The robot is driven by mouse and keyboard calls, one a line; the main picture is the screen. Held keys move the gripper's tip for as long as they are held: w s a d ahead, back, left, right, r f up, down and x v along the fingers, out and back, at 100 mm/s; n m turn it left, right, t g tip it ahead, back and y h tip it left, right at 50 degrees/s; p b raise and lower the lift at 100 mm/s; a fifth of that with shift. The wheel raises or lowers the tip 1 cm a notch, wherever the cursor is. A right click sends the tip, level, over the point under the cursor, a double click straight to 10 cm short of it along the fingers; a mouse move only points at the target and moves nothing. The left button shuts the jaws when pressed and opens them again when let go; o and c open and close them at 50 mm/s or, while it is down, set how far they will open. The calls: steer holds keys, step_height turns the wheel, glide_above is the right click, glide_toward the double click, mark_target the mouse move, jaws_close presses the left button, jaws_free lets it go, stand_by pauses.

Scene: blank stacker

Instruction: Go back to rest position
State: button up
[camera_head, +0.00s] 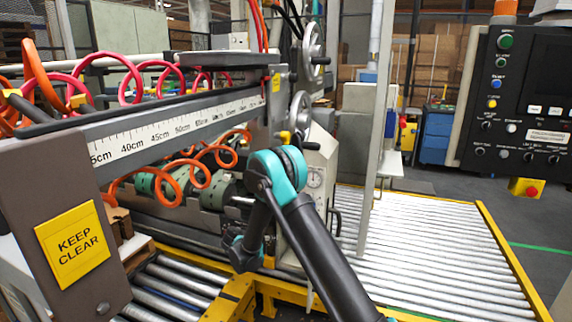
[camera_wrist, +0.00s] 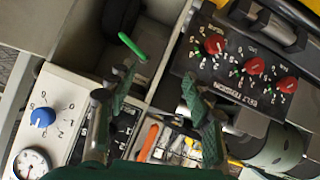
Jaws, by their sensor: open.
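My gripper (camera_wrist: 158,82) shows in the wrist view with its two dark fingers spread apart and nothing between them. It hangs over a machine front with a compartment, knobs and a tray of small items. In the head view my arm, black with teal joints, rises from the bottom, bends at the top and folds down in front of the stacker. The fingers cannot be made out there.
A blue knob (camera_wrist: 42,117) and a gauge (camera_wrist: 32,163) are at the left; red knobs (camera_wrist: 215,44) are at the upper right. The roller conveyor (camera_head: 440,250) is clear. A control panel (camera_head: 520,100) and a ruler beam (camera_head: 180,125) flank my arm.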

steer(key=s+d+r+g+y, duration=0.1)
steer(key=s+d+r+g, duration=0.1)
steer(key=s+d+r, duration=0.45)
steer(key=s+d+r+n+g, duration=0.15)
steer(key=s+d, duration=0.25)
steer(key=d, duration=0.5)
steer(key=s+d+r+g+y, duration=0.1)
steer(key=s+d+r, duration=0.3)
steer(key=s+d, duration=0.25)
steer(key=s+d+g+y, duration=0.1)
steer(key=s+d, duration=0.2)
steer(key=s, duration=0.9)
steer(key=s+d+f+n+y, duration=0.1)
steer(key=s+d+y, duration=0.1)
steer(key=s, duration=1)
steer(key=shift+s+d+g+y, duration=0.2)
steer(key=shift+d+g+y, duration=0.15)
steer(key=shift+d, duration=0.45)
steer(key=shift+w, duration=0.1)
